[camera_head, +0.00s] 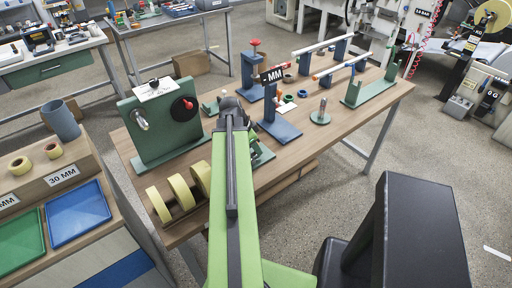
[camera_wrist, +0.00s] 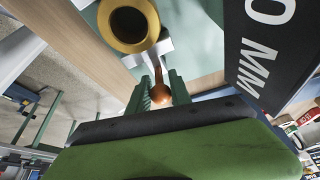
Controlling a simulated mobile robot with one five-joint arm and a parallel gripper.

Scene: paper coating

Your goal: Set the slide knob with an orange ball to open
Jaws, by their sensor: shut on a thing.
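The orange ball (camera_wrist: 162,95) of the slide knob shows in the wrist view at the end of a short copper-coloured stem. The stem runs up to a pale grey block (camera_wrist: 152,54) beside a brass-rimmed round opening on a pale green plate (camera_wrist: 192,30). My gripper (camera_wrist: 160,92) has its two green ribbed fingers on either side of the ball and is shut on it. In the head view my arm and wrist hide the knob, and the fingers are not clearly seen. A green fixture (camera_head: 262,154) shows partly beside my arm there.
A black sign with MM lettering (camera_wrist: 268,45) stands close on the right in the wrist view; it tops a blue post in the head view (camera_head: 272,75). A green panel (camera_head: 160,145) with a black dial stands left of my arm. The bench's right front (camera_head: 335,135) is mostly clear.

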